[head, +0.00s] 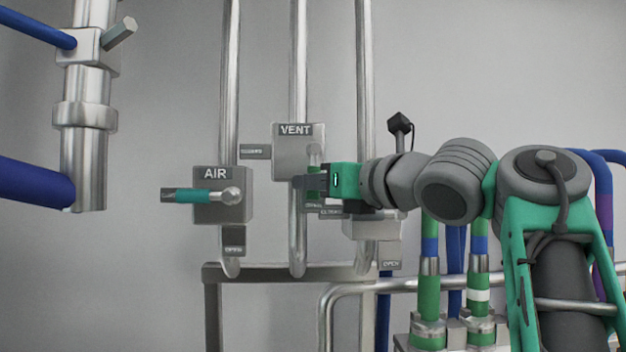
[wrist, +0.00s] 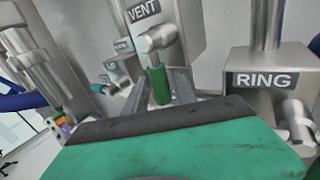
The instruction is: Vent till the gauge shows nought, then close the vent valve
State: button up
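The vent valve is a grey box labelled VENT (head: 298,140); the label also shows in the wrist view (wrist: 143,11). Its green lever (head: 314,180) hangs straight down from a metal hub, over a small plate whose text is too small to read surely. Another small plate (head: 255,151) juts from the box's left side. My gripper (head: 306,183) is at the lever. No gauge shows in either view.
The AIR valve (head: 222,208) is left and lower, its teal lever (head: 190,195) pointing left. A valve labelled RING (wrist: 264,80) is close on the right in the wrist view. Vertical pipes (head: 230,80) and a lower metal frame (head: 285,272) surround the valves.

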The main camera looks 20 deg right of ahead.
jog(key=shift+w+a, duration=0.15)
jog(key=shift+w, duration=0.25)
grip_shut()
dwell(1.2)
